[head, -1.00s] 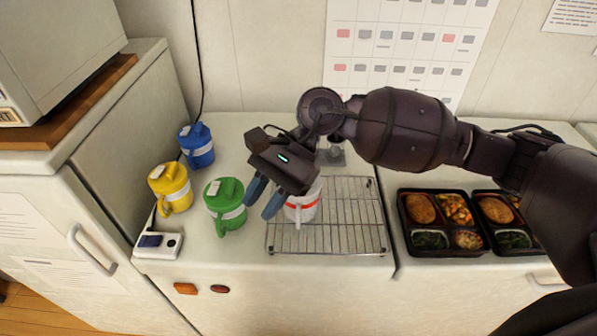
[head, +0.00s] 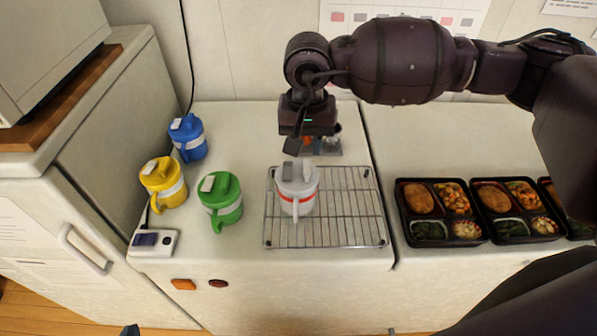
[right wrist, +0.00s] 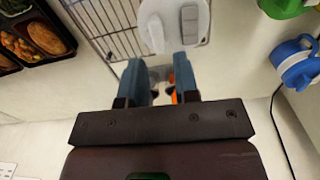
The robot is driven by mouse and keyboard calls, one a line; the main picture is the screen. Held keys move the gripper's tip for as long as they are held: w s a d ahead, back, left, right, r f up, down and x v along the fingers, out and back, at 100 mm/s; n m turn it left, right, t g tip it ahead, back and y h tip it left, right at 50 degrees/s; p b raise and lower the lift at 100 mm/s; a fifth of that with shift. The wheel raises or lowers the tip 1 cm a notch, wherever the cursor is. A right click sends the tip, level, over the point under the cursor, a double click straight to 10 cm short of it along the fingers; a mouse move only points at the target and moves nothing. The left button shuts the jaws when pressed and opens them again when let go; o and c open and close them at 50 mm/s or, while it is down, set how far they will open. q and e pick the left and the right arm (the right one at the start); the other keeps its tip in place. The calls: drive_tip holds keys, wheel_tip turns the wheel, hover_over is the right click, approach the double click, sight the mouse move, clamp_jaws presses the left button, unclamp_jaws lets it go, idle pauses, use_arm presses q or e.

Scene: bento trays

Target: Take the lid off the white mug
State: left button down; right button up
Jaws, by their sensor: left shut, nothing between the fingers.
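The white mug (head: 298,207) with a red band stands upright on the wire rack, its handle toward the front. Its pale grey lid (head: 297,174) is on top, and the lid also shows from above in the right wrist view (right wrist: 160,20). My right gripper (head: 305,142) is behind the mug, apart from it. In the right wrist view my right gripper (right wrist: 160,62) has its blue fingers spread, pointing toward the lid, with nothing held. Only a fingertip of my left gripper (head: 131,331) shows at the bottom edge of the head view; it is shut and empty.
Lidded green (head: 222,203), yellow (head: 163,183) and blue (head: 187,138) mugs stand left of the wire rack (head: 345,222). A small grey stand (head: 331,147) with something orange is behind the rack. Bento trays (head: 440,211) lie at right. A white box (head: 153,242) sits at the front left.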

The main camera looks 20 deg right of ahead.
sight(307, 166)
drive_tip(key=shift+s+d+f+p, duration=0.1)
drive_tip(key=shift+f+p, duration=0.25)
drive_tip(key=shift+f, duration=1)
drive_tip(key=shift+s+f+p, duration=0.1)
drive_tip(key=shift+f+p, duration=0.2)
drive_tip(key=shift+f, duration=1.05)
clamp_jaws()
